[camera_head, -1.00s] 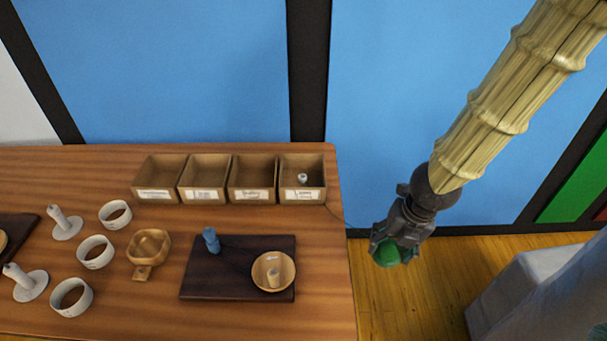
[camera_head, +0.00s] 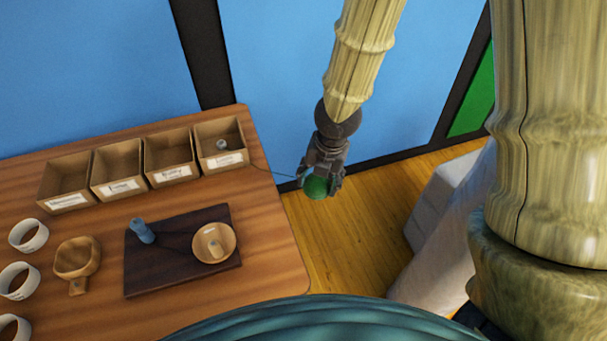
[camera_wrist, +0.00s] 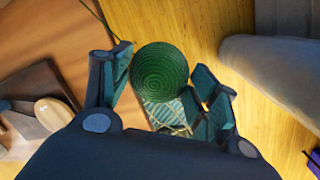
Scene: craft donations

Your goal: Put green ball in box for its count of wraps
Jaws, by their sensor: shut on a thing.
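My gripper (camera_head: 321,181) is shut on the green ball (camera_head: 316,188), a wound ball of yarn, and holds it past the table's right edge, above the floor. In the wrist view the green ball (camera_wrist: 160,82) sits between the fingers. A thin strand runs from the ball toward the table. Several open brown boxes stand in a row at the back of the table: the leftmost box (camera_head: 66,181), a second box (camera_head: 117,169), a third box (camera_head: 169,157) and the rightmost box (camera_head: 221,143). Each has a white label too small to read surely. The rightmost box holds a small pale item.
A dark board (camera_head: 170,275) on the table (camera_head: 262,235) bears a blue peg (camera_head: 143,231) and a shallow wooden bowl (camera_head: 214,243). A wooden scoop (camera_head: 77,258) and several white rings (camera_head: 28,236) lie left. A pale covered block (camera_head: 440,195) stands right of the table.

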